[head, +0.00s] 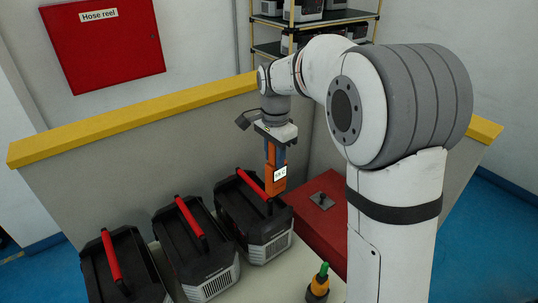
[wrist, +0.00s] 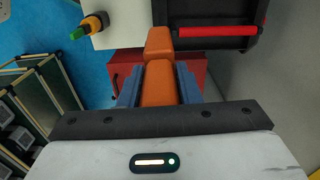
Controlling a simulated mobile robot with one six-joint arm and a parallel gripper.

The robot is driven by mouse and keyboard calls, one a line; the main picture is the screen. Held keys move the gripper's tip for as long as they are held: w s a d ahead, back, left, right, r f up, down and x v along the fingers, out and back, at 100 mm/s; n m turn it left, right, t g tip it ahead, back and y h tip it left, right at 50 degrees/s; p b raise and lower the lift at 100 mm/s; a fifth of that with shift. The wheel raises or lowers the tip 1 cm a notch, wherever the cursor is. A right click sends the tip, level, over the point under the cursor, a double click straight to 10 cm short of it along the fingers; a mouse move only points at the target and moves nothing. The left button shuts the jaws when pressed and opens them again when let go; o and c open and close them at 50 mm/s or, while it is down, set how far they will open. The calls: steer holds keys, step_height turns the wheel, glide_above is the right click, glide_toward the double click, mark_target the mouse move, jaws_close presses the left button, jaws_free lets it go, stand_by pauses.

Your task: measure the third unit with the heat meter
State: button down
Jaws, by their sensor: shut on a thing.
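My gripper (head: 275,148) is shut on the orange heat meter (head: 276,180), which hangs upright with its tip down. The meter has a small white display with dark characters, too small to read surely. Three black-and-grey units with red handles stand in a row: left (head: 128,278), middle (head: 208,270) and right (head: 262,236). The meter is at the right end of the right unit; I cannot tell whether it touches. In the wrist view the meter (wrist: 159,80) sits between my blue fingers (wrist: 159,92), with a unit (wrist: 215,50) beyond it.
A red box (head: 308,218) with a black knob stands right of the units. An orange-and-black object with a green top (head: 318,287) stands on the pale table (head: 278,280). A grey partition with a yellow top (head: 130,112) runs behind. Shelves (head: 335,18) hold more units.

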mark_target(274, 174)
steer(key=shift+a+f, duration=0.1)
steer(key=shift+f, duration=0.05)
steer(key=shift+f+b, duration=2.4)
steer(key=shift+f, duration=0.7)
step_height(274, 174, up, 8)
steer(key=p, duration=0.6)
steer(key=shift+r, duration=1.1)
steer(key=shift+f, duration=0.1)
